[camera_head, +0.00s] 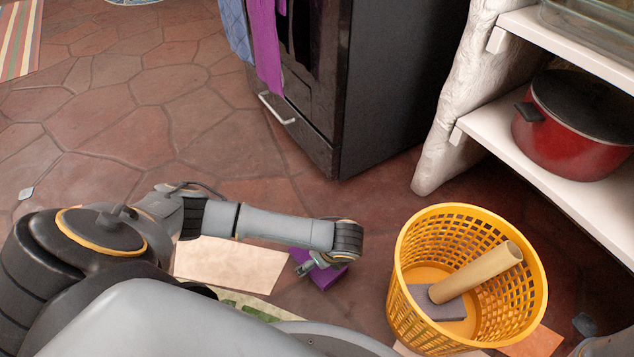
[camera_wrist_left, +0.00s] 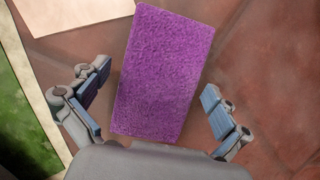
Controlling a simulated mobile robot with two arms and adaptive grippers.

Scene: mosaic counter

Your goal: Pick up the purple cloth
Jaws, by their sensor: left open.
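A flat, rectangular purple cloth (camera_wrist_left: 165,72) with a rough texture lies on the stone floor. In the head view it (camera_head: 322,277) is partly hidden under my left gripper (camera_head: 318,262). In the left wrist view my left gripper (camera_wrist_left: 153,112) is open, with one finger on each side of the near part of the cloth. Neither finger visibly touches it, and nothing is held. Another purple cloth (camera_head: 267,45) hangs at the front of the black oven at the top. My right gripper is not clearly visible.
A yellow basket (camera_head: 402,262) holding a tan roller-like tube (camera_head: 478,272) stands right of my left gripper. A pale sheet (camera_head: 228,266) lies left of the cloth. The black oven (camera_head: 385,85) and a white shelf (camera_head: 555,180) with a red pot (camera_head: 565,140) stand behind.

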